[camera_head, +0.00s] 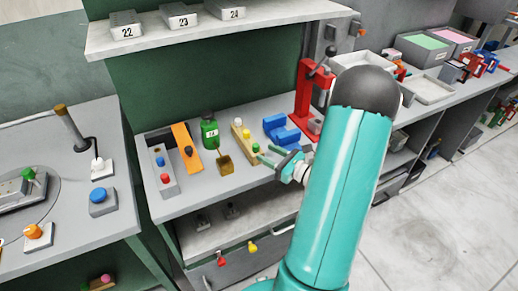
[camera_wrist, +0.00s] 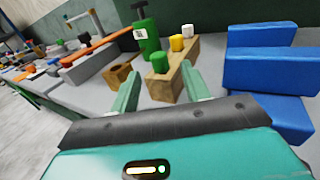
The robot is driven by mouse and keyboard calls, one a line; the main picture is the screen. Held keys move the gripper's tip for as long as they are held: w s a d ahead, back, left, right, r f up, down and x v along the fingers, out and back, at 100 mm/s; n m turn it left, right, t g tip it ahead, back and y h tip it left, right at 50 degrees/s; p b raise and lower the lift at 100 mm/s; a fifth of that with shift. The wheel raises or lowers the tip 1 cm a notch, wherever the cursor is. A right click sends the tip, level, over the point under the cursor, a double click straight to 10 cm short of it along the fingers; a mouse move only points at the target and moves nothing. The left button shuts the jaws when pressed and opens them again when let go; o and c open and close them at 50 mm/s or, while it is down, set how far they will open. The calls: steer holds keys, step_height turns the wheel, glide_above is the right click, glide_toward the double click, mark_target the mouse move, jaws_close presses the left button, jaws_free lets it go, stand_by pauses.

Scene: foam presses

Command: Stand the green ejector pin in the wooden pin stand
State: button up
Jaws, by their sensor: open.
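The green ejector pin (camera_wrist: 160,63) stands in the near end of a long wooden block (camera_wrist: 185,72), in front of a yellow pin (camera_wrist: 177,43) and a white pin (camera_wrist: 188,30). In the head view the green pin (camera_head: 256,148) shows at the block's near end. A small wooden block with a dark hole in its top, which looks like the pin stand (camera_wrist: 122,78), is left of the long block; it shows in the head view (camera_head: 226,167). My gripper (camera_wrist: 162,88) is open and empty, its fingers apart on either side of the green pin's line, short of it.
A green bottle-like container (camera_head: 210,133) stands behind the small block. Blue V-shaped blocks (camera_head: 281,130) lie right of the long block, near a red press (camera_head: 306,95). An orange bar (camera_head: 184,145) and a grey button box (camera_head: 161,172) lie left. Bare bench shows before the small block.

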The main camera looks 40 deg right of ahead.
steer(key=s+d, duration=0.1)
steer(key=s, duration=0.6)
steer(key=shift+s+d, duration=0.15)
steer(key=shift+s, duration=0.25)
steer(key=w+a+r+n+g+y, duration=0.1)
steer(key=a+r+n+g+y, duration=0.25)
steer(key=a+n+g, duration=0.7)
steer(key=w+a+r+n+g+y, duration=0.25)
steer(key=a+r+n, duration=0.35)
steer(key=a, duration=0.9)
steer(key=s+a+r+n+h, duration=0.6)
steer(key=a+r+n+h, duration=0.2)
steer(key=n, duration=0.9)
steer(key=shift+s+r+t+h, duration=0.4)
steer(key=shift+r+h, duration=0.05)
steer(key=shift+h, duration=0.15)
steer(key=shift+n, duration=0.25)
steer(key=shift+c, duration=0.2)
